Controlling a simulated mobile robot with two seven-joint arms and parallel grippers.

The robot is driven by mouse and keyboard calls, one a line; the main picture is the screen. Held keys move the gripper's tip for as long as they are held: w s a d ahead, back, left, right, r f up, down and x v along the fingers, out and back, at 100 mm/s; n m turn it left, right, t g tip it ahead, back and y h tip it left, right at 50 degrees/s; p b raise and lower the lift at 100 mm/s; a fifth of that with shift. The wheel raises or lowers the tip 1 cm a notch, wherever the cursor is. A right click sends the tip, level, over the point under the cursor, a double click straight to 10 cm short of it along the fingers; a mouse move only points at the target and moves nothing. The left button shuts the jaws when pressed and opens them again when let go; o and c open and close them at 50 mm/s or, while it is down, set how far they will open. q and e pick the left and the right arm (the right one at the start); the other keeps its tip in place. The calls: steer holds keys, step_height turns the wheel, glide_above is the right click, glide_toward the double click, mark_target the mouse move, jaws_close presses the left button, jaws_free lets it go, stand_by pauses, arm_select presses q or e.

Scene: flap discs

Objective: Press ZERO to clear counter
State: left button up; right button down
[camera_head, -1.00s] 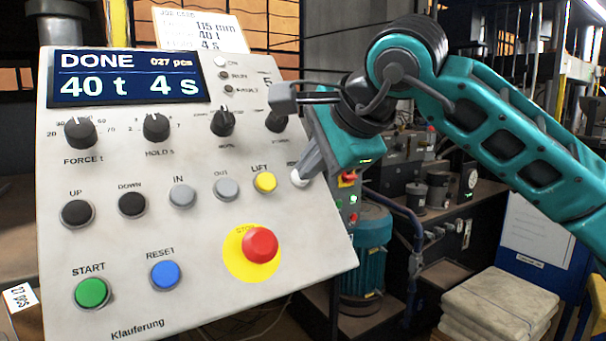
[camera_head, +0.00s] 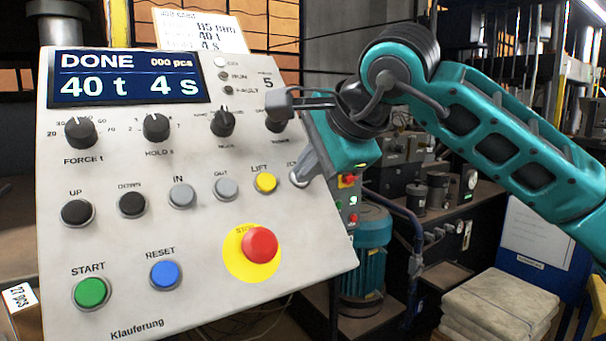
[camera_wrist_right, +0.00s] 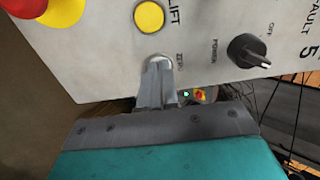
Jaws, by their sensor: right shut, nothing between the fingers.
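The control panel (camera_head: 205,215) fills the left of the head view. Its display (camera_head: 127,77) reads DONE, 000 pcs, 40 t, 4 s. My right gripper (camera_head: 301,177) is shut and empty, its fingertips at the ZERO button at the panel's right edge. The button is mostly hidden behind them; a little of its rim shows. In the right wrist view the closed fingertips (camera_wrist_right: 158,62) meet the panel face beside the ZERO label and below the yellow LIFT button (camera_wrist_right: 149,17). My left gripper is not in view.
The LIFT button (camera_head: 265,183) and a dark knob (camera_head: 277,121) are close to the gripper. A red stop button (camera_head: 259,245) on a yellow disc sits lower left of it. A teal motor (camera_head: 371,260) and stacked pale slabs (camera_head: 500,303) stand to the right.

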steer(key=v, duration=0.8)
steer(key=shift+p, duration=0.35)
stand_by(0.4)
